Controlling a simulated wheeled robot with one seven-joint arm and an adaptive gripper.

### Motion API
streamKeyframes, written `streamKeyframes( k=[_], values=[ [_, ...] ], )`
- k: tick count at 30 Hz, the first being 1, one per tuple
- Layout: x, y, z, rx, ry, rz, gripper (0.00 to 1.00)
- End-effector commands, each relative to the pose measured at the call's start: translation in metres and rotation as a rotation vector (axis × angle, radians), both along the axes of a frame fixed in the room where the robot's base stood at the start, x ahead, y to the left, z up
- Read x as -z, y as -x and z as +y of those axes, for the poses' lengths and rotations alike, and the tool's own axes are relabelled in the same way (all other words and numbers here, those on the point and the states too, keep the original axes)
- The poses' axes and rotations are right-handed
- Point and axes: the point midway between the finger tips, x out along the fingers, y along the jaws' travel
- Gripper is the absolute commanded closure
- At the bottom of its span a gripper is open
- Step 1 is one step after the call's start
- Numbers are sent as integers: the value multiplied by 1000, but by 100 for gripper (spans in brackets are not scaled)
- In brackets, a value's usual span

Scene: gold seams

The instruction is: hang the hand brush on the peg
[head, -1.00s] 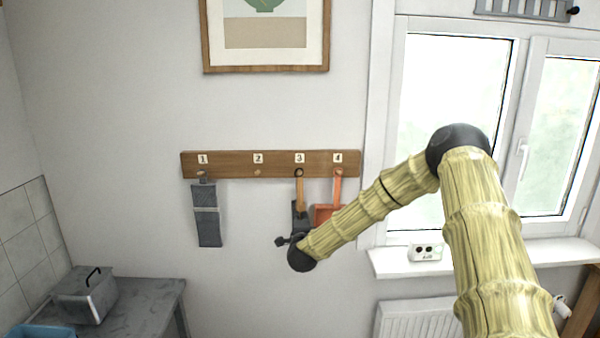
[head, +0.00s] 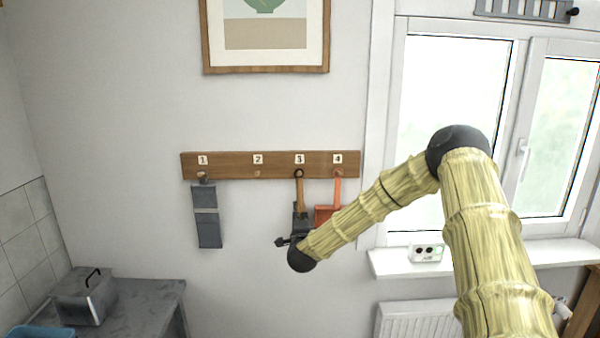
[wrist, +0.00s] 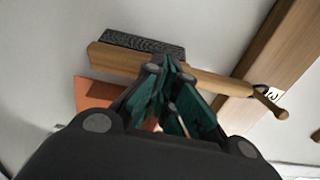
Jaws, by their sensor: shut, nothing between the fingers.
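The hand brush has a wooden handle (head: 299,190) and hangs below the number 3 on the wooden peg rail (head: 228,166). In the wrist view its wooden body (wrist: 115,60) and dark bristles (wrist: 145,45) show, with a dark loop at the handle end that appears to be around the peg (wrist: 270,103). My gripper (wrist: 172,66) is shut and empty, its green-padded fingertips close to the brush at the handle's base. I cannot tell whether they touch it. In the head view the brush's lower part is hard to separate from my dark gripper.
An orange dustpan (head: 337,190) hangs at number 4, just right of the brush, partly behind my arm. Peg 2 (head: 258,174) is empty. A window sill (head: 480,258) lies right, a grey table with a metal box (head: 87,295) lower left.

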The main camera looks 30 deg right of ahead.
Motion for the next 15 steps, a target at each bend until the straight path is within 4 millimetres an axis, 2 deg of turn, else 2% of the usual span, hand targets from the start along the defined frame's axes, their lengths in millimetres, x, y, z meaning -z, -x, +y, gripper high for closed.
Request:
streamKeyframes(
  k=[15],
  values=[
    [0,4,3,0,0,0,100]
  ],
)
